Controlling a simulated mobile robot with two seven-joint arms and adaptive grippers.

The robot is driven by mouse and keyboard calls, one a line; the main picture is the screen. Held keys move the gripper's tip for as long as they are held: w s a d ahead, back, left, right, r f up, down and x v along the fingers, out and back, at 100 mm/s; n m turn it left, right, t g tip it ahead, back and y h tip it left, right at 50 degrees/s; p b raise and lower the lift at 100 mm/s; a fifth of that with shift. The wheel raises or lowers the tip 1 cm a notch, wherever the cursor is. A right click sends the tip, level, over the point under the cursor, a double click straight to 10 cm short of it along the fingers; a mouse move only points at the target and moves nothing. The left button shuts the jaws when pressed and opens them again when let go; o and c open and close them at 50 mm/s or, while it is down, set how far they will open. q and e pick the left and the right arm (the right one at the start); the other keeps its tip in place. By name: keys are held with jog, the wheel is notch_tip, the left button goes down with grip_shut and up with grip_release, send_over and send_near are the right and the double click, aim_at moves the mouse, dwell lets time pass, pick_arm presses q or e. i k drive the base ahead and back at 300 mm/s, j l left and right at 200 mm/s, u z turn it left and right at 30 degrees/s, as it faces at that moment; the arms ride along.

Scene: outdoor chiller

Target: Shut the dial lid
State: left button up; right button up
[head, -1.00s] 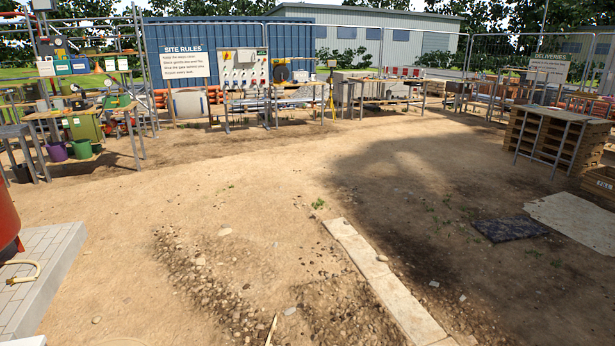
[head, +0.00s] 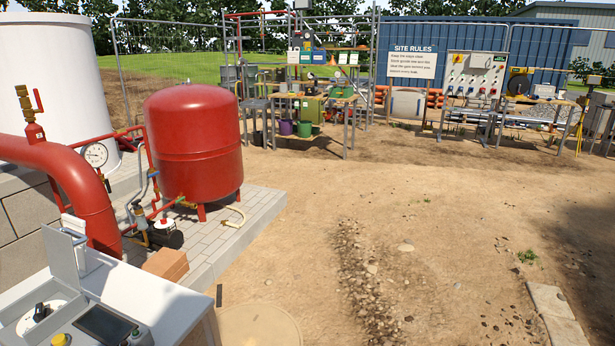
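A pale grey panel, which looks like the dial lid (head: 60,262), stands raised and open at the lower left of the head view. It rises from the back of a light grey control box (head: 150,300). A white round dial with a black knob (head: 40,312) is uncovered in front of the lid. The near edge of the box is cut off by the frame. Neither of my grippers is in view.
A dark screen (head: 103,323) and a yellow button (head: 60,340) are on the box top. Behind stand a thick red pipe (head: 85,190), a gauge (head: 96,154) and a red tank (head: 195,140) on a paved plinth (head: 255,215). Open dirt ground (head: 420,240) lies to the right.

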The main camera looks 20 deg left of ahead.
aim_at(60, 245)
jog(key=i+u, duration=0.25)
jog(key=u, duration=0.2)
jog(key=i+l+u, duration=0.2)
jog(key=u, duration=0.3)
jog(key=i+l+u, duration=0.2)
jog(key=u, duration=0.25)
jog(key=i+l+u, duration=0.15)
jog(key=l+u, duration=0.15)
jog(key=u, duration=0.15)
jog(key=i+l+u, duration=0.1)
jog(key=l+u, duration=0.2)
jog(key=u, duration=0.2)
